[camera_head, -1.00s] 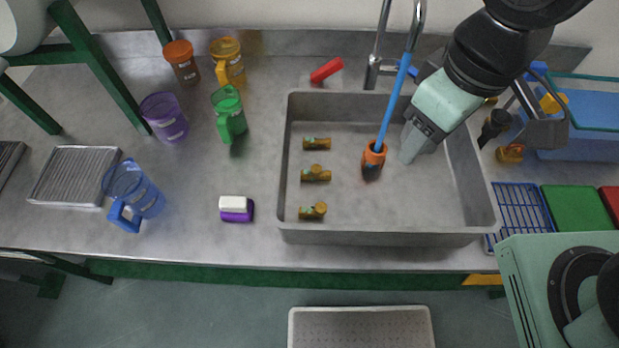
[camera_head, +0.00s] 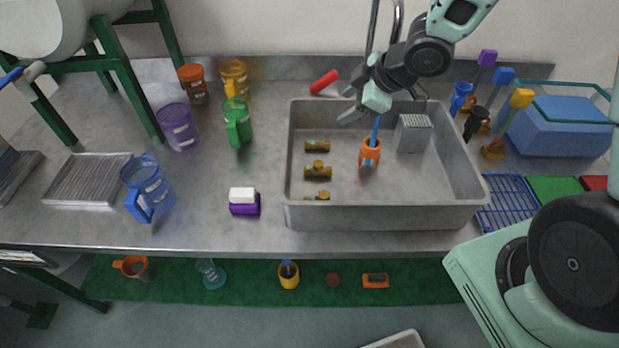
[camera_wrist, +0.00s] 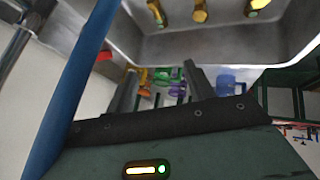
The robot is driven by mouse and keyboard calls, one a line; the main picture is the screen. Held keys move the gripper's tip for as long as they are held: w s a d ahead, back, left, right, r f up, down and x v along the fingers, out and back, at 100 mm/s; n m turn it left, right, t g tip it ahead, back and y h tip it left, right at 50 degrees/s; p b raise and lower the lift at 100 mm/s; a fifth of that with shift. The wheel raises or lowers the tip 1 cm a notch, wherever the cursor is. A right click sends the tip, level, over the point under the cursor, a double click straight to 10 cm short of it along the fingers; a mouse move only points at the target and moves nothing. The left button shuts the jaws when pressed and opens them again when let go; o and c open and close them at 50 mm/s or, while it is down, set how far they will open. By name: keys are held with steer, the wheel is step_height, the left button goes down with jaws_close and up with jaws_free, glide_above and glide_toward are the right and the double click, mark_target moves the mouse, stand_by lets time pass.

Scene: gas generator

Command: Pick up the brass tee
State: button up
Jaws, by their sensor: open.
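Three brass fittings lie in a row along the left side of the grey sink (camera_head: 465,180): a far one (camera_head: 317,146), a middle one (camera_head: 317,171) with a raised stub, and a near one (camera_head: 318,196) partly hidden by the front wall. Which is the tee I cannot tell for sure; the middle one looks most like it. The wrist view shows the fittings at its top edge, including one (camera_wrist: 200,11). My gripper (camera_head: 346,105) is open and empty above the sink's back edge, up and right of the fittings. Its two fingers also show in the wrist view (camera_wrist: 160,90).
An orange holder with a blue rod (camera_head: 370,153) stands in the sink near my gripper. A grey block (camera_head: 412,135) is behind it to the right. The faucet (camera_head: 373,40) rises behind.

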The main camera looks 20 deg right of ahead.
steer(key=d+f+n+y+b, duration=0.2)
steer(key=d+f+n+y, duration=0.15)
steer(key=d+f, duration=0.2)
steer(key=n+g+y+b, duration=0.1)
steer(key=g+y, duration=0.1)
steer(key=y, duration=0.2)
glide_toward(318, 164)
steer(key=x, duration=0.2)
steer(key=p+x, duration=0.1)
steer(key=x, duration=0.1)
steer(key=shift+w+a+f+p, duration=0.15)
steer(key=shift+f+p, duration=0.15)
steer(key=shift+f, duration=0.2)
steer(key=shift+p+x, duration=0.85)
steer(key=shift+x, duration=1.85)
jaws_close()
